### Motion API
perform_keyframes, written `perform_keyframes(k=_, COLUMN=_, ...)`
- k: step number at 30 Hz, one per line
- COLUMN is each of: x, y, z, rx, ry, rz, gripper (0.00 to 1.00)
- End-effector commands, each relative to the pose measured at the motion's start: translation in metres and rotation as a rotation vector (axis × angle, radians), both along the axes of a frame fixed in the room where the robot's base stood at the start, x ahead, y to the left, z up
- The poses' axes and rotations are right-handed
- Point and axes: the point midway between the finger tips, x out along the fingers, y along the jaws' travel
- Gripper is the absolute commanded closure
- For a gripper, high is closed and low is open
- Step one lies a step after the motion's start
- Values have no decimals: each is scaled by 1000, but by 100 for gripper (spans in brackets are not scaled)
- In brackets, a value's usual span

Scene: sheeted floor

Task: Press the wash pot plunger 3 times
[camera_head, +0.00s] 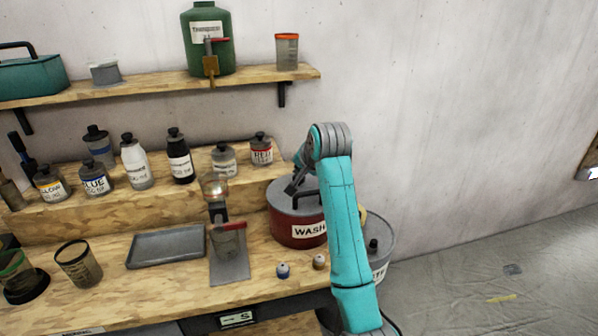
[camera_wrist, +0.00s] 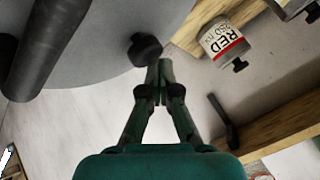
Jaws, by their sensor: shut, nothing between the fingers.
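The wash pot (camera_head: 284,228) is a dark red drum with a grey lid and a white WASH label, at the right end of the bench. A dark handle loops over its lid, partly behind my arm. The wrist view shows the grey lid (camera_wrist: 105,55) close up, with the thick dark handle (camera_wrist: 45,45) and a round black knob, seemingly the plunger (camera_wrist: 145,48). My gripper (camera_wrist: 161,72) is shut and empty, its tips just beside the black knob. I cannot tell whether they touch. In the head view my gripper (camera_head: 294,186) is low over the lid.
A grey can (camera_head: 380,255) stands right of the wash pot, partly behind my arm. A red-labelled bottle (camera_head: 261,150) stands on the step behind, also in the wrist view (camera_wrist: 222,42). Two small caps (camera_head: 283,270) lie in front. A shelf (camera_head: 150,92) runs above.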

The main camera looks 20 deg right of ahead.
Motion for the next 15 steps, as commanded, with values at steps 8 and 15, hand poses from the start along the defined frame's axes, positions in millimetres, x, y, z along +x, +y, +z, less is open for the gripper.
perform_keyframes(k=8, x=0, y=0, z=13, rx=0, ry=1, rz=0, gripper=100)
perform_keyframes(k=15, x=0, y=0, z=26, rx=0, ry=0, rz=0, gripper=100)
